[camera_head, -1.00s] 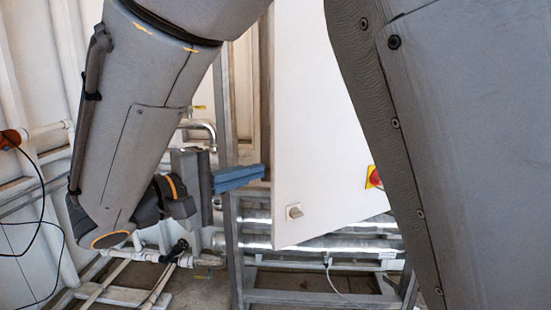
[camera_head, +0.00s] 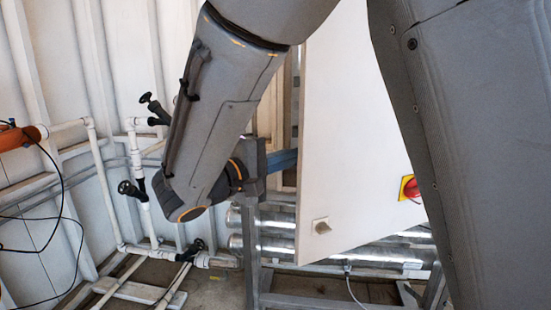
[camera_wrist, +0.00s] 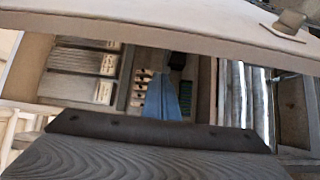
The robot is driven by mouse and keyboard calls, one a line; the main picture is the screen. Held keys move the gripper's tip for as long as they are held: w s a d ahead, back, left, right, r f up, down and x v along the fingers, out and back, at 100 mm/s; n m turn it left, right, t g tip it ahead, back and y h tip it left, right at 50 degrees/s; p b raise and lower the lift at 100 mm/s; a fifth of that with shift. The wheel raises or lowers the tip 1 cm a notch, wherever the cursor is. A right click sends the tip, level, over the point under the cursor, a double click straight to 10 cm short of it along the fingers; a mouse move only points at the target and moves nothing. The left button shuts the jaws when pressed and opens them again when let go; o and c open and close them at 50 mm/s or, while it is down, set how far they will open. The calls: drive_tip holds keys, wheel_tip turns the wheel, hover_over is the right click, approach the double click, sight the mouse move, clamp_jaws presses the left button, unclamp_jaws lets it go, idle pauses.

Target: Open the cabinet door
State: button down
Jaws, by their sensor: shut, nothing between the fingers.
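The white cabinet door (camera_head: 345,150) stands ajar, its free left edge swung out from the cabinet. In the wrist view the blue fingers (camera_wrist: 162,98) point into the gap, with the door (camera_wrist: 150,22) across the top and the cabinet's inside parts (camera_wrist: 95,62) beyond. Contact with the door cannot be told.
Metal pipes (camera_head: 290,245) run below the door on a grey frame (camera_head: 252,265). White pipes with black valve handles (camera_head: 130,188) stand at the left wall. An orange device (camera_head: 20,136) with black cables is at far left. Some floor shows at the lower left.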

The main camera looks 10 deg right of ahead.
sight(305, 161)
drive_tip(key=s, duration=0.1)
drive_tip(key=s+d, duration=0.1)
drive_tip(key=s+p, duration=0.1)
drive_tip(key=shift+s+d, duration=0.25)
idle(0.4)
